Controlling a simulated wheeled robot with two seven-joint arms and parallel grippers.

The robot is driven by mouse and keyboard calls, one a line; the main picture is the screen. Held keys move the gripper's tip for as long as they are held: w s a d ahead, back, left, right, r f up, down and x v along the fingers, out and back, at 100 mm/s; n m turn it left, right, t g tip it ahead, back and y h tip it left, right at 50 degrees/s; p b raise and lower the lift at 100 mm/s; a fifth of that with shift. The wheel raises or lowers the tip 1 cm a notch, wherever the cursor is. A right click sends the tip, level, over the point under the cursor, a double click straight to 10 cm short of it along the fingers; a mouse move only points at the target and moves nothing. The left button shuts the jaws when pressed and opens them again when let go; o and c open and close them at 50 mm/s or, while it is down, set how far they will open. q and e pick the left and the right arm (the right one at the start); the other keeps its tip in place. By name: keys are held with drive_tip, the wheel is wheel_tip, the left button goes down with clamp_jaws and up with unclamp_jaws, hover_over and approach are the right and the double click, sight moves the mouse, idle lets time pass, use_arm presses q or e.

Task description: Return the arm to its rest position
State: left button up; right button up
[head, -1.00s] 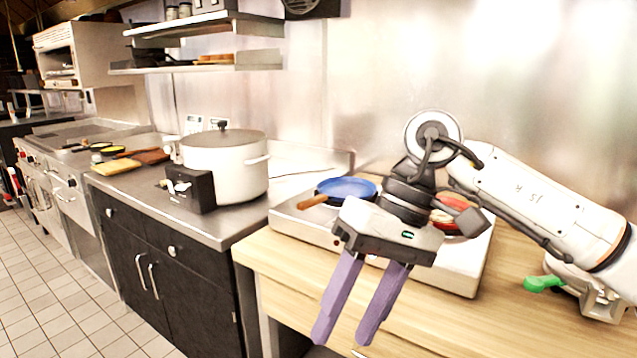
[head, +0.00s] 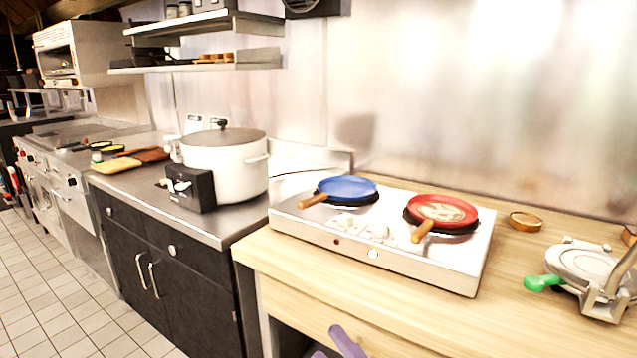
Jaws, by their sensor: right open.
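My right gripper (head: 330,343) shows only at the bottom edge of the head view, as parts of its two purple fingers. The fingers are apart with nothing seen between them. They are low in front of the wooden counter (head: 400,330), clear of the stove. The rest of my right arm is out of view. My left gripper is not in view.
A large pot (head: 225,165) stands at left.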

drive_tip(key=s+d+f+m+g+h, duration=0.1)
drive_tip(key=s+d+f+m+h, duration=0.1)
drive_tip(key=d+f+m+h, duration=0.3)
drive_tip(key=s+d+f+m+g+h, duration=0.1)
drive_tip(key=s+f+m, duration=0.1)
drive_tip(key=f+m, duration=0.35)
drive_tip(key=s+d+f+m+g+h, duration=0.1)
drive_tip(key=s+d+f+m+g, duration=0.2)
drive_tip(key=s+f, duration=0.5)
drive_tip(key=s+d+f+m+g+h, duration=0.2)
drive_tip(key=s+f+m, duration=0.4)
drive_tip(key=s+f, duration=0.3)
wheel_tip(320, 180, down, 2)
drive_tip(key=d+g, duration=0.1)
drive_tip(key=d, duration=0.1)
drive_tip(key=shift+d+g, duration=0.3)
drive_tip(key=shift+d, duration=0.05)
